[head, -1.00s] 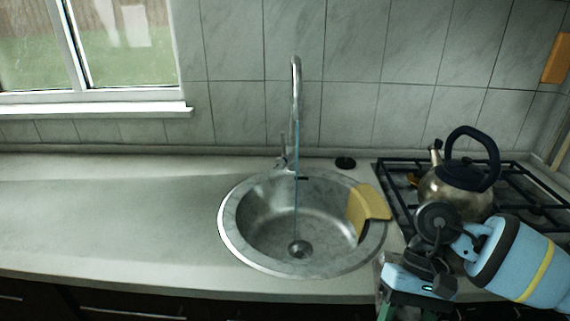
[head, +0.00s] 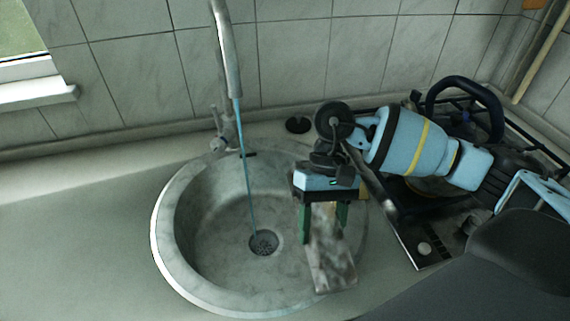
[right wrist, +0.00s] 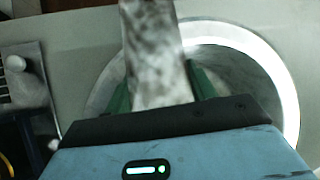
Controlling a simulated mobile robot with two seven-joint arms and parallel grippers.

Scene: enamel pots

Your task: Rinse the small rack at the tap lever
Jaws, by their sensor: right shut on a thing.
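My right gripper (head: 324,214) is shut on a mottled grey-white flat piece, which I take as the small rack (head: 332,262). The piece hangs over the right side of the sink, apart from the water stream. It also shows between the green fingers in the right wrist view (right wrist: 155,50). The tap (head: 228,50) stands behind the sink, and a thin blue stream (head: 246,170) runs from it to the drain. The tap lever (head: 226,128) stands upright at the tap's base. My left gripper is out of view.
The round steel sink (head: 172,262) is open to the left of my gripper. The counter (head: 80,230) on the left is clear. A gas hob (head: 425,250) with a dark-handled kettle (head: 465,90) is at the right, partly hidden by my arm. A black disc (head: 298,125) lies behind the sink.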

